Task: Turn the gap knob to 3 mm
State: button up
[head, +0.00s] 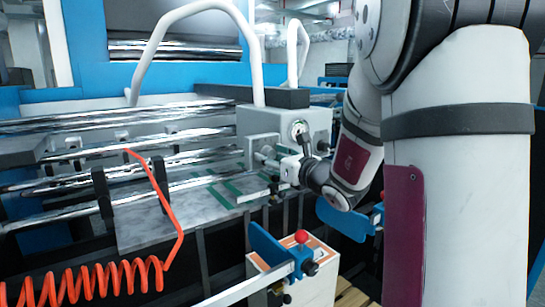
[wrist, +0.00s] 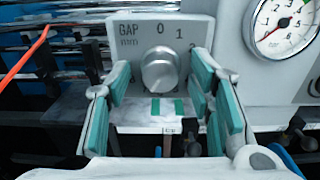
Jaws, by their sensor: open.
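The gap knob (wrist: 162,71) is a round silver knob on a grey plate (wrist: 130,52) marked "GAP mm" in the wrist view. The numbers 0 and 1 show above it; a 2 to the right is partly covered by a finger. No pointer mark on the knob can be made out, so its setting is unclear. My gripper (wrist: 160,82) is open, its teal-padded fingers apart on the left and right of the knob in the picture, with visible space on both sides. In the head view my gripper (head: 290,168) is at the machine's grey housing (head: 262,122).
A pressure gauge (wrist: 283,25) sits right of the plate. Steel rollers (head: 150,118) and a coiled orange hose (head: 95,278) lie left of the housing.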

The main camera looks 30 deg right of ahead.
grip_shut()
jog(key=shift+b, duration=0.35)
